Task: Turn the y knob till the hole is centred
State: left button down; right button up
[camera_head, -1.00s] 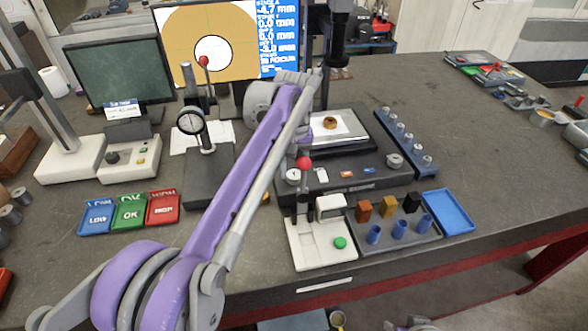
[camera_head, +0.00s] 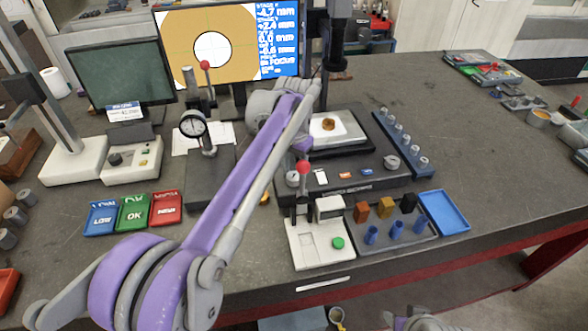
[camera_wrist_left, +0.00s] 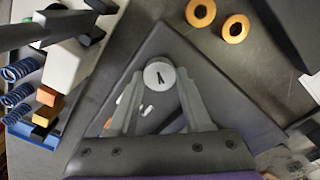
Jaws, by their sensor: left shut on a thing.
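The monitor (camera_head: 256,18) shows a white round hole (camera_head: 211,50) on a tan field with thin crosshair lines, and number rows at its right. The hole sits near the middle of the lines; exact centring is too fine to tell. My left gripper (camera_wrist_left: 160,82) has its fingers closed on a pale round knob (camera_wrist_left: 159,74) with a dark mark. In the head view this looks like the left front knob (camera_head: 292,177) of the dark stage (camera_head: 350,185), with my left arm reaching over from the left.
A white fixture with a red ball-topped lever (camera_head: 303,167) stands close in front of the knob. A rack with blue cylinders (camera_head: 395,230) and a blue tray (camera_head: 444,212) lie to the right. A dial gauge (camera_head: 193,124) stands left of my arm.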

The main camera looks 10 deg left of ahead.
aim_at(295, 175)
pick_arm(q)
jog(key=shift+m, duration=0.9)
jog(key=shift+c, duration=1.7)
grip_release()
jog(key=shift+r, duration=0.1)
notch_tip(295, 175, up, 11)
jog(key=p, duration=0.1)
jog(key=shift+f+p, duration=0.2)
jog(key=shift+p, duration=0.1)
